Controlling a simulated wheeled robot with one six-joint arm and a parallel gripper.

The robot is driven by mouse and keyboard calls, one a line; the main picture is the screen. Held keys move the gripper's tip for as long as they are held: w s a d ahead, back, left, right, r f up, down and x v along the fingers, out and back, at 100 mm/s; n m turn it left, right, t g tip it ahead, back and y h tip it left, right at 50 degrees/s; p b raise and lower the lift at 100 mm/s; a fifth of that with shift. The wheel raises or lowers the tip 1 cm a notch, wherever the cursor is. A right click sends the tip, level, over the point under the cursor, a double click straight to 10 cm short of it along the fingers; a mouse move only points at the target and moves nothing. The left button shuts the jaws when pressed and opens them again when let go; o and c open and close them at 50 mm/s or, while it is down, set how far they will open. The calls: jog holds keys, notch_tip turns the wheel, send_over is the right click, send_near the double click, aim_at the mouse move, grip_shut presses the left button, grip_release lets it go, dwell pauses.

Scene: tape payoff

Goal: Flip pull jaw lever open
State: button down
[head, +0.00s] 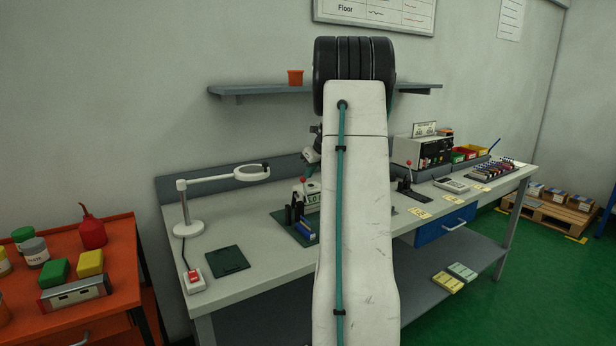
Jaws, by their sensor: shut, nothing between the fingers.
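A small bench device (312,189) with a light-coloured body and a green display stands on a dark green mat (281,216) on the workbench. A small red knob (303,181) shows at its top left; I cannot tell whether this is the pull jaw lever or how that lever stands. My gripper (308,170) shows only in part, just above the device, beside my large white arm link. It is shut and empty. I cannot tell whether it touches the device. My arm hides the device's right side and much of the bench behind it.
A magnifier lamp (188,210), a red switch box (194,281) and a dark green pad (227,261) are on the bench's left. A grey instrument (424,150) and coloured bins (464,155) stand at right. An orange cart (110,318) with bottles is at far left.

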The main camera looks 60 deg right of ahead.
jog(key=shift+w+d+f, duration=0.1)
jog(key=shift+w+d, duration=0.15)
jog(key=shift+w, duration=0.25)
jog(key=shift+w+d, duration=0.25)
jog(key=shift+w, duration=0.25)
jog(key=s+r, duration=0.4)
jog(key=r, duration=0.8)
jog(key=shift+r, duration=0.3)
